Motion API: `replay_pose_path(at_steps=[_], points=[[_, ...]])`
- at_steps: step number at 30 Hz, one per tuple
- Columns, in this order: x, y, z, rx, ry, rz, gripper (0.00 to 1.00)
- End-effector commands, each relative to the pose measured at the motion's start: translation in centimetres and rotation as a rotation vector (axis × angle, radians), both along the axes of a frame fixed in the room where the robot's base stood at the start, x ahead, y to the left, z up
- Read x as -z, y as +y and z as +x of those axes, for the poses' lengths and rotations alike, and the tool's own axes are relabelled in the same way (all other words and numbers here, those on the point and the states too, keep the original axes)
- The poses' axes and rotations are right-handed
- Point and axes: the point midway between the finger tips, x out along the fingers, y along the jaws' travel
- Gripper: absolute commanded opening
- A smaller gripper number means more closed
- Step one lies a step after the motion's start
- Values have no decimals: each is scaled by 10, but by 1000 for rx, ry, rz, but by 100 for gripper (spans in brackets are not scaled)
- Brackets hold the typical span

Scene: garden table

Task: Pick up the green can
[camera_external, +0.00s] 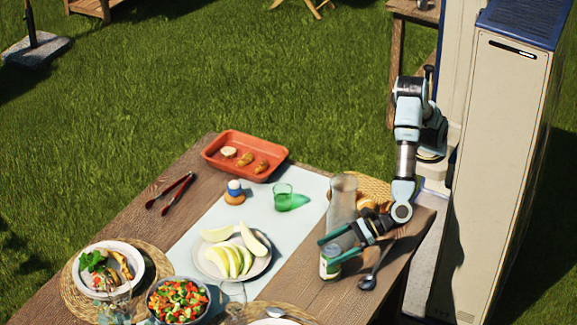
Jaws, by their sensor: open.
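A small upright container with a pale top and greenish side (329,270), possibly the green can, stands on the right part of the table. My gripper (326,254) reaches down to it from the right, with its two teal fingers apart. The fingers seem to lie on either side of the container's upper part and hide some of it. I cannot tell whether they touch it. A green see-through glass (283,194) stands farther back on the pale runner.
A clear bottle or carafe (342,200) stands close behind my gripper. A dark ladle (368,282) lies just right of it. A plate of melon slices (207,262) is to the left, an orange tray (222,167) at the back. The table's right edge is near.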

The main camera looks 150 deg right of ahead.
Motion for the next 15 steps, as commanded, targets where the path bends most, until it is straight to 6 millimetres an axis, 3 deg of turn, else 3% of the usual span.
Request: replay_pose_path(at_steps=[12, 15], points=[[56, -1, 0, -4, 5, -5, 100], [58, -12, 12, -2, 1, -2, 100]])
